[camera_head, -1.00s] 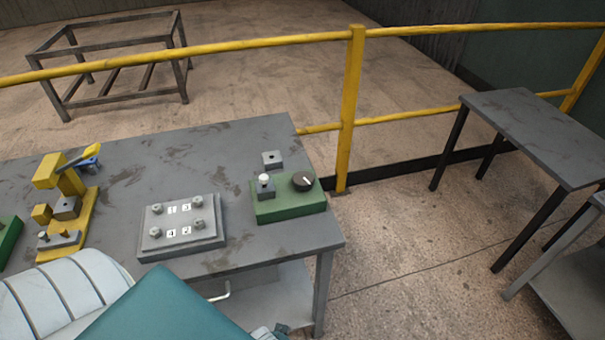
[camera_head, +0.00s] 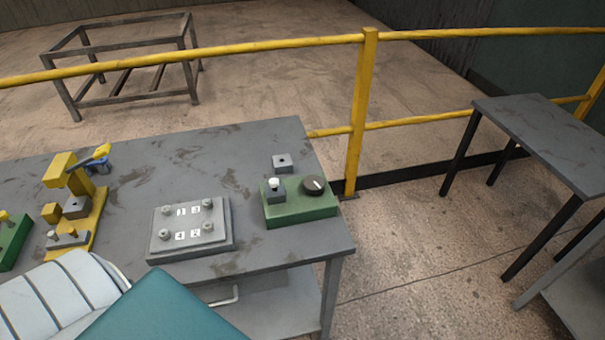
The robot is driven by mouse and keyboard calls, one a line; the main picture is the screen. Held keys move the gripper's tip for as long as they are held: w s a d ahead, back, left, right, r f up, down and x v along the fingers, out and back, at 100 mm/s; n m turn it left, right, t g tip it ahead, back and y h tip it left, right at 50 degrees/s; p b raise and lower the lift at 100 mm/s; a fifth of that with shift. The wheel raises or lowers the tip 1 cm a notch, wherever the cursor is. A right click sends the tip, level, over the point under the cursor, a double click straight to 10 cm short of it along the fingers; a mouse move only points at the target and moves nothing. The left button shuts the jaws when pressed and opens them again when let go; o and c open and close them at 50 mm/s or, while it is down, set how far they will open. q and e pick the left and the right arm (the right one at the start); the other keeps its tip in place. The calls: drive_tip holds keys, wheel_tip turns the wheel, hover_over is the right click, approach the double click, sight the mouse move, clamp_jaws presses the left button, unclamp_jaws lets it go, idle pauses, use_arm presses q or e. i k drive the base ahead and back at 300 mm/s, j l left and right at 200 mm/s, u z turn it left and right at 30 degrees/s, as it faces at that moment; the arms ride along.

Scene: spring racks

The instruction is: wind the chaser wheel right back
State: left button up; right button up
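A black round knob (camera_head: 314,185) with a white mark sits on a green box (camera_head: 301,209) at the right end of the grey workbench. It is the only wheel-like part I can make out, and I cannot tell for sure that it is the chaser wheel. A small grey block with a white-topped peg (camera_head: 275,188) stands on the same box, left of the knob. Neither of my grippers is in view; only parts of my own body show at the bottom left, and nothing touches the knob.
On the workbench (camera_head: 205,150) are a grey plate with several studs and number labels (camera_head: 190,228), a yellow lever press (camera_head: 75,205), a small grey block (camera_head: 282,163) and another green box (camera_head: 13,240). A yellow railing (camera_head: 358,115) runs behind. A side table (camera_head: 545,130) stands right.

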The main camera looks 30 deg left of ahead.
sight(313, 184)
drive_tip(key=i+j+u, duration=0.15)
drive_tip(key=j+u, duration=0.15)
drive_tip(key=i+j+u, duration=0.35)
drive_tip(key=j+u, duration=0.2)
drive_tip(key=j, duration=0.1)
